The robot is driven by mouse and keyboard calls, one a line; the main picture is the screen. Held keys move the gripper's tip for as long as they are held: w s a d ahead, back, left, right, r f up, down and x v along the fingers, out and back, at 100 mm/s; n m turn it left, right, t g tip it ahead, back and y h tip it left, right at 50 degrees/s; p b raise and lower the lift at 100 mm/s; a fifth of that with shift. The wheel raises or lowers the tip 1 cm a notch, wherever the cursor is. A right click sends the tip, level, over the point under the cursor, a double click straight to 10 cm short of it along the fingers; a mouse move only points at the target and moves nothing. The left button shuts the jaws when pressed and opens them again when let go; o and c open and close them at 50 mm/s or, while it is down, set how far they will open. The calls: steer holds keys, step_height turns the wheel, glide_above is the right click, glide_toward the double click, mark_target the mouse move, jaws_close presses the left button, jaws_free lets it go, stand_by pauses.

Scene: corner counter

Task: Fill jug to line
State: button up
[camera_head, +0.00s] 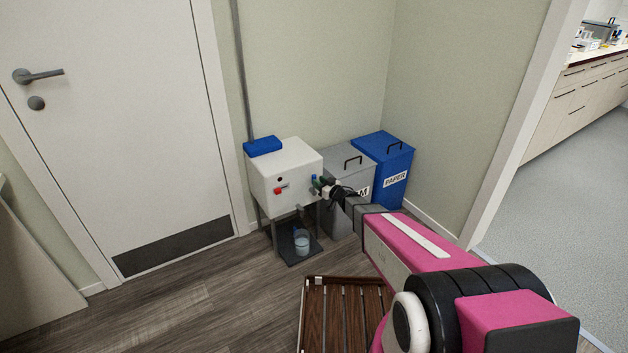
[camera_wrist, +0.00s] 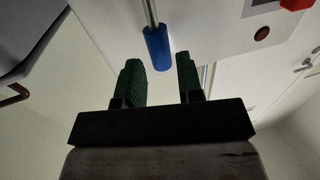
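A white box-shaped dispenser (camera_head: 285,178) stands on legs against the wall. A small clear, bluish jug (camera_head: 302,241) sits below it on a dark base (camera_head: 290,256); its line and fill level are too small to tell. A blue lever handle (camera_wrist: 157,47) on a metal rod hangs at the dispenser; it also shows small in the head view (camera_head: 314,180). My gripper (camera_wrist: 161,76) has green fingers standing apart with nothing between them. The blue handle lies just beyond the fingertips, roughly in line with the gap. The head view shows my gripper (camera_head: 321,188) at the dispenser's right side.
A blue block (camera_head: 262,146) lies on top of the dispenser, which has a red switch (camera_head: 279,190) in front. A grey bin (camera_head: 345,165) and a blue paper bin (camera_head: 385,165) stand close on the right. A slatted wooden piece (camera_head: 340,315) is in front. Floor at left is clear.

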steer(key=shift+x, duration=1.9)
jaws_close()
steer(key=m, duration=0.1)
steer(key=w+d+m, duration=0.1)
steer(key=shift+d+f+m, duration=0.1)
steer(key=shift+d+m, duration=0.15)
steer(key=shift+m, duration=0.05)
jaws_free()
